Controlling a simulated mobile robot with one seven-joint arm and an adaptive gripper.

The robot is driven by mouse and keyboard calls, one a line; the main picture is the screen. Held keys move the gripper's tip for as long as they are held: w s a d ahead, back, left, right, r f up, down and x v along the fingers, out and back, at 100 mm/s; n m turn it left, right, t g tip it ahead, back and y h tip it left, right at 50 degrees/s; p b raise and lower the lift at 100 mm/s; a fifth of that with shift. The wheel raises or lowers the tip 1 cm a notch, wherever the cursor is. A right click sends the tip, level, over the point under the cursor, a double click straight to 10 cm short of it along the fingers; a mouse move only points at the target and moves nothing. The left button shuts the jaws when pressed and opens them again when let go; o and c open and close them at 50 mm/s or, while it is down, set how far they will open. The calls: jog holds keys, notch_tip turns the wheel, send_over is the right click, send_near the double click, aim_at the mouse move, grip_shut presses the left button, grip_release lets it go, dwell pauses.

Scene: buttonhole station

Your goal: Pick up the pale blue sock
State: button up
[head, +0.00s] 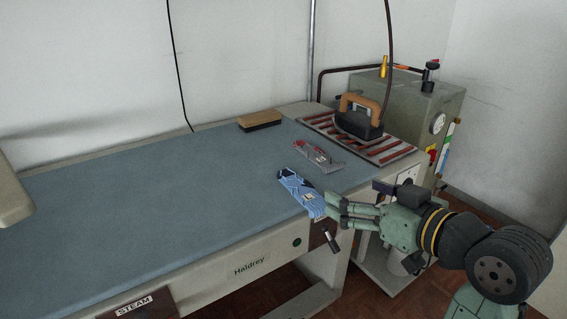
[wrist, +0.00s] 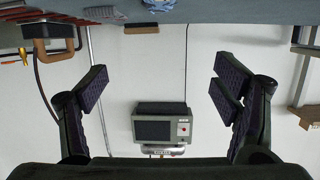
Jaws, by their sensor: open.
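The pale blue sock (head: 301,190) lies flat on the blue-grey board near its front edge, patterned in blue and white with a small pale label. In the wrist view, which is upside down, a bit of pale blue cloth, apparently the sock (wrist: 172,3), shows at the top edge, mostly cut off. My gripper (head: 333,204) is open and empty at the board's front edge, just right of the sock's near end. In the wrist view my gripper's fingers (wrist: 162,82) are wide apart with nothing between them. I cannot tell whether a fingertip touches the sock.
A grey item with red parts (head: 318,157) lies behind the sock. A wooden brush (head: 260,120) sits at the back edge. An iron (head: 357,118) stands on a striped rest (head: 398,151) at right, beside a steam unit (head: 423,108). The board's left (head: 120,215) is clear.

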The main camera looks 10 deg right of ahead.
notch_tip(320, 180, down, 4)
jog(key=s+g, duration=0.1)
jog(key=s, duration=0.1)
jog(key=shift+h, duration=0.3)
jog(key=shift+f+p+x, duration=0.15)
jog(key=shift+p+x, duration=0.5)
jog(key=shift+x, duration=2.05)
jog(key=shift+f+p+x, duration=0.1)
jog(key=shift+p+x, duration=0.5)
jog(key=shift+x, duration=2.1)
jog(key=shift+d, duration=0.15)
jog(key=shift+c, duration=0.6)
jog(key=c, duration=0.9)
